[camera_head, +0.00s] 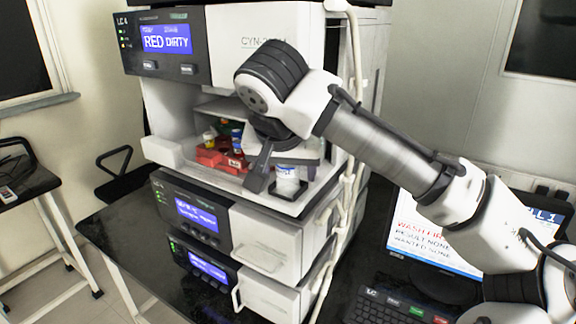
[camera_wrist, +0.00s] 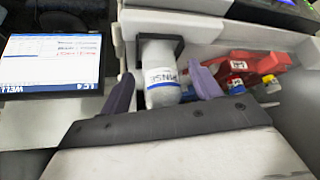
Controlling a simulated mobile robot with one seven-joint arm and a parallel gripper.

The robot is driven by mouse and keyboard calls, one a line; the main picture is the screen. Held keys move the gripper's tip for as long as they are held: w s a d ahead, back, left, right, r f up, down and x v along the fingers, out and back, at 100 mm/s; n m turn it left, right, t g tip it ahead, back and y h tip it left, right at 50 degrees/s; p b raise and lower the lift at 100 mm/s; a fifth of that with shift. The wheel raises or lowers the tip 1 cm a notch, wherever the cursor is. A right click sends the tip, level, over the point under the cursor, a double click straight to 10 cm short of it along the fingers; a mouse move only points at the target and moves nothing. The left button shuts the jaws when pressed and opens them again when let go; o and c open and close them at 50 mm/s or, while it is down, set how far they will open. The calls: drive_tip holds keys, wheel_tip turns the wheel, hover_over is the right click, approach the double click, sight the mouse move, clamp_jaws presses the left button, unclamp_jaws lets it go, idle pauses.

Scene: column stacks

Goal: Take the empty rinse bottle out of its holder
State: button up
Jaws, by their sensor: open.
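The rinse bottle (camera_wrist: 160,68) is pale and translucent, with a white label lettered RINSE and a blue line. It shows in the head view (camera_head: 287,180) inside the upper bay of the stack, under my gripper. It sits in a dark square holder (camera_wrist: 176,43). I cannot tell the liquid level. My gripper (camera_wrist: 163,90) is open, with one finger on each side of the bottle in the wrist view. Whether the fingers touch it is not clear. In the head view my gripper (camera_head: 283,172) reaches into the bay, and part of it is hard to make out.
A red rack (camera_head: 218,158) with several small capped vials stands left of the bottle in the same bay. A white tube (camera_head: 352,130) runs down the stack's right edge.

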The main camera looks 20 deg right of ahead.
drive_tip(key=shift+c, duration=0.4)
drive_tip(key=c, duration=1)
drive_tip(key=shift+w+r, duration=0.1)
drive_tip(key=shift+r, duration=0.1)
